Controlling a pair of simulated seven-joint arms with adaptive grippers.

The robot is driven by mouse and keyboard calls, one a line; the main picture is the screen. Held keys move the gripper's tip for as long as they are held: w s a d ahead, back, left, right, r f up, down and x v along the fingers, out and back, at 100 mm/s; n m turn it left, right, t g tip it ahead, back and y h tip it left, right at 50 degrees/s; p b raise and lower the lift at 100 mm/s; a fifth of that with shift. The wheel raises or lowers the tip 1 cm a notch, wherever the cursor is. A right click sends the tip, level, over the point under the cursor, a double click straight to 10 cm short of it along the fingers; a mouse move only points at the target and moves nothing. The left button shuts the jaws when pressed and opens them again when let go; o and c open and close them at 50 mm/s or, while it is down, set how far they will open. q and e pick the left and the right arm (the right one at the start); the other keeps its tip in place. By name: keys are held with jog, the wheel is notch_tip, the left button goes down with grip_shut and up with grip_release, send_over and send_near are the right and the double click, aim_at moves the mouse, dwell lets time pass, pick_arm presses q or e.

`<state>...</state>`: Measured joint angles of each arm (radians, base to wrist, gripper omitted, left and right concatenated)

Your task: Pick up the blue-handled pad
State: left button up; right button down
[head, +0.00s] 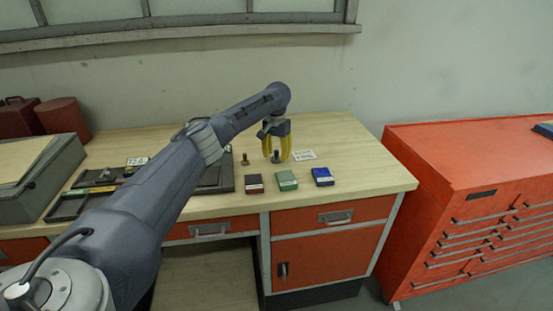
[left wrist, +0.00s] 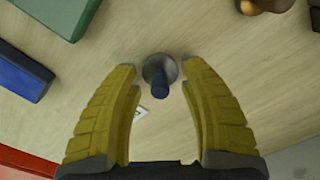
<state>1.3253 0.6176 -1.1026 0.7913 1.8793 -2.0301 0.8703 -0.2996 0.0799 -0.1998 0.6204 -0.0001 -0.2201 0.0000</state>
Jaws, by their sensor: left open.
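The blue-handled pad (left wrist: 159,78) is a small stamp-like piece with a dark blue handle and a round grey base. It stands on the wooden bench, and it also shows in the head view (head: 277,158). My left gripper (left wrist: 161,70) has yellow fingers and is open. It points down over the pad, with one fingertip on each side of it; a small gap shows on both sides in the left wrist view. In the head view the left gripper (head: 277,155) is low over the bench. My right gripper is not in view.
A brown-handled stamp (head: 245,159) stands just left of the gripper. Red (head: 254,184), green (head: 287,181) and blue (head: 322,177) boxes lie in front. A white card (head: 304,155) lies to the right. A dark tray (head: 72,205) is at left. The bench's right end is clear.

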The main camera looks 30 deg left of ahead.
pick_arm(q)
jog(key=shift+f, duration=0.25)
grip_shut()
dwell(0.6)
